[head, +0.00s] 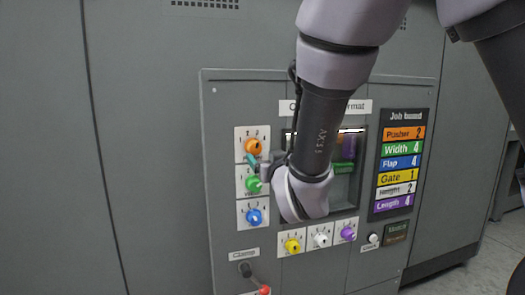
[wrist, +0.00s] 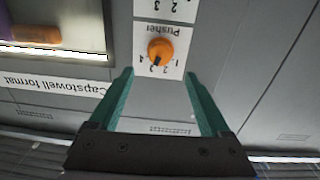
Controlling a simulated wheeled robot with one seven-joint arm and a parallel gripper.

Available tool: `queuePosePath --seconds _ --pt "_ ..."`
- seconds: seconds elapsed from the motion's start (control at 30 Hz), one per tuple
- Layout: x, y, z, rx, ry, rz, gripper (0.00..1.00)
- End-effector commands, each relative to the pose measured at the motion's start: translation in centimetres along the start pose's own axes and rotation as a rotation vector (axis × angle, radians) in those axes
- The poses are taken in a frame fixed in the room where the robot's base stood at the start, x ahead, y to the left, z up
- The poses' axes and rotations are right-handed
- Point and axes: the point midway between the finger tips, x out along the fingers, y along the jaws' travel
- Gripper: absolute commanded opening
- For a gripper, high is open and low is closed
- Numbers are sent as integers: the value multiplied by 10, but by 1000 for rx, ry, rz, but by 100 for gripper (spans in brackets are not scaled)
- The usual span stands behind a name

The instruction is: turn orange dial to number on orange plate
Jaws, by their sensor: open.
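The orange dial (head: 253,146) sits at the top of the left column of dials on the grey panel. In the wrist view the orange dial (wrist: 161,48) appears upside down, above a "Pusher" label; its dark mark seems to point near the 3, though the digits are small. The orange plate (head: 404,133) on the right reads "Pusher 2". My gripper (head: 256,164) is just below the orange dial in the head view. In the wrist view my gripper (wrist: 158,74) is open, its green fingers spread to either side of the dial's plate, with nothing between them.
A green dial (head: 253,184) and a blue dial (head: 254,217) sit below. Yellow (head: 292,245), white (head: 320,240) and purple (head: 348,233) dials run along the bottom. A red-knobbed clamp lever (head: 264,290) is lower left. My arm hides part of the panel window.

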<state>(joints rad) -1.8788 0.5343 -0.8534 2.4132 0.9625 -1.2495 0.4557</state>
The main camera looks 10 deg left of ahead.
Motion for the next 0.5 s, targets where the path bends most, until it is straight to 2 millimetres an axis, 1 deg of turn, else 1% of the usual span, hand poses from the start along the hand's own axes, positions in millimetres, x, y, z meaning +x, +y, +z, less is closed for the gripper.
queuePosePath --seconds 0.1,0.3,0.4,0.5 --pt "24 2 0 -2 1 5 81" --pt "61 2 0 -2 -1 3 81" --pt "75 1 0 0 -1 2 81" --pt "84 1 1 0 -2 2 81"
